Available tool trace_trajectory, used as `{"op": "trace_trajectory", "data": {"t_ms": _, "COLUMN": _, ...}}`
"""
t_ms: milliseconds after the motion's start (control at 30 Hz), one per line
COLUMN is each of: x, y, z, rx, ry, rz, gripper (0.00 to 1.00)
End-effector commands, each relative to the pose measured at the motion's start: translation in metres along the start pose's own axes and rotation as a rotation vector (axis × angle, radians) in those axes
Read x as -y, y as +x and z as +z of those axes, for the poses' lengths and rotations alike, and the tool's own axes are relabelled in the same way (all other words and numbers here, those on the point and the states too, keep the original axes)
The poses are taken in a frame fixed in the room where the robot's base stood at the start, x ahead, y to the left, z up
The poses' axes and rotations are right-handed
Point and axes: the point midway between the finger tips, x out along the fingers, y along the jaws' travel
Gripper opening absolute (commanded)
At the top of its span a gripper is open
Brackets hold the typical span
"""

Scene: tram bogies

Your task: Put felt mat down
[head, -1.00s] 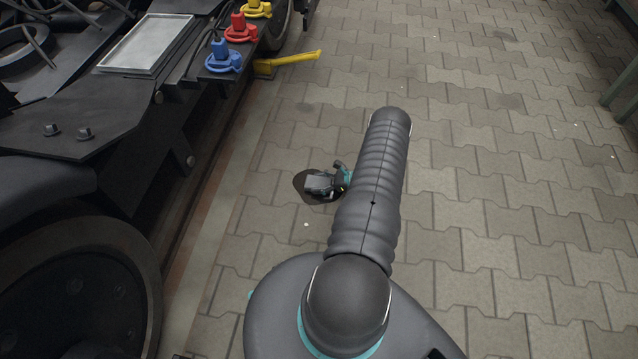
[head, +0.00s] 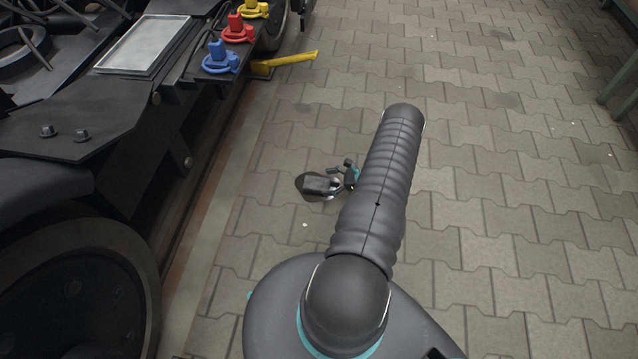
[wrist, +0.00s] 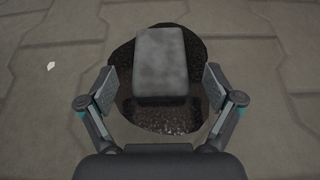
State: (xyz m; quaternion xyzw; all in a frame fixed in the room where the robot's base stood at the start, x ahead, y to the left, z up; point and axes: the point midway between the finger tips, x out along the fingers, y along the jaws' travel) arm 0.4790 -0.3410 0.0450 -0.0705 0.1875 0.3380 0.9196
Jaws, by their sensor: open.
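The grey felt mat (wrist: 161,62) lies over a dark wet-looking patch (wrist: 165,118) on the paving in the wrist view. The patch shows around the mat, mostly at its near side. In the head view the mat (head: 318,186) is small, on the dark patch left of my forearm. My gripper (wrist: 159,88) is open, with one finger on each side of the mat and a gap between each finger and the mat. In the head view my gripper (head: 343,175) is partly hidden by my arm.
A tram bogie with a big wheel (head: 75,290) fills the left. Blue (head: 221,58), red (head: 239,29) and yellow (head: 255,9) handles and a metal tray (head: 145,45) are on it. A yellow lever (head: 287,61) juts out. The paving to the right is clear.

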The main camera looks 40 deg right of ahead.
Motion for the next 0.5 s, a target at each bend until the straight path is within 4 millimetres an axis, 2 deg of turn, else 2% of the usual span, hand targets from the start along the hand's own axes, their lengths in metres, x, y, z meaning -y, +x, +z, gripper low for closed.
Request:
{"op": "trace_trajectory", "data": {"t_ms": 33, "x": 0.001, "y": -0.012, "z": -0.001, "rx": 0.000, "ry": 0.001, "rz": -0.004, "gripper": 0.91}}
{"op": "trace_trajectory", "data": {"t_ms": 200, "x": 0.001, "y": -0.044, "z": -0.001, "rx": 0.000, "ry": 0.001, "rz": -0.003, "gripper": 0.91}}
{"op": "trace_trajectory", "data": {"t_ms": 333, "x": 0.001, "y": -0.062, "z": 0.000, "rx": 0.000, "ry": 0.001, "rz": -0.002, "gripper": 0.91}}
{"op": "trace_trajectory", "data": {"t_ms": 500, "x": 0.000, "y": -0.073, "z": 0.000, "rx": 0.001, "ry": 0.000, "rz": 0.001, "gripper": 0.91}}
